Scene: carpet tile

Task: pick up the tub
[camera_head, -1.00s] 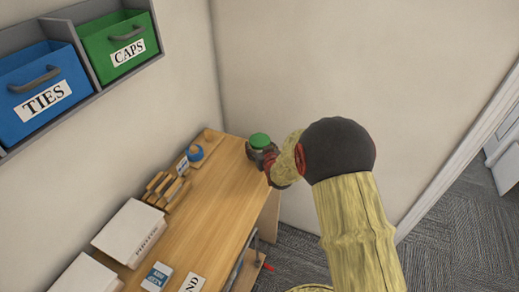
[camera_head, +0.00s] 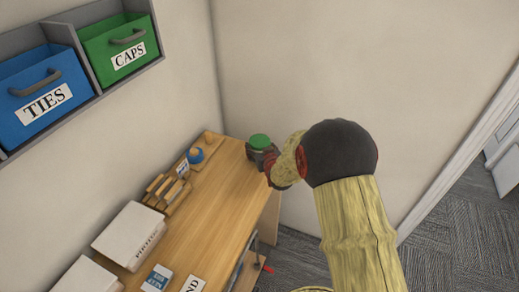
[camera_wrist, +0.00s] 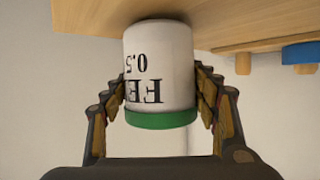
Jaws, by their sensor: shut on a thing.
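The tub (camera_wrist: 160,75) is white with black lettering and a green lid, and it shows upside down in the wrist view. In the head view its green lid (camera_head: 260,141) shows at the far end of the wooden desk (camera_head: 205,225). My gripper (camera_wrist: 161,100) has a finger on each side of the tub and is shut on it. In the head view my gripper (camera_head: 266,160) is at the desk's far right corner, and it hides most of the tub's body. Whether the tub's base touches the desk I cannot tell for certain.
A wooden stand with a blue round thing (camera_head: 196,155) and a wooden rack (camera_head: 167,192) stand left of the tub. A white box (camera_head: 132,235) is nearer. Blue TIES (camera_head: 42,95) and green CAPS (camera_head: 120,48) bins hang on the wall. Walls close in behind the desk.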

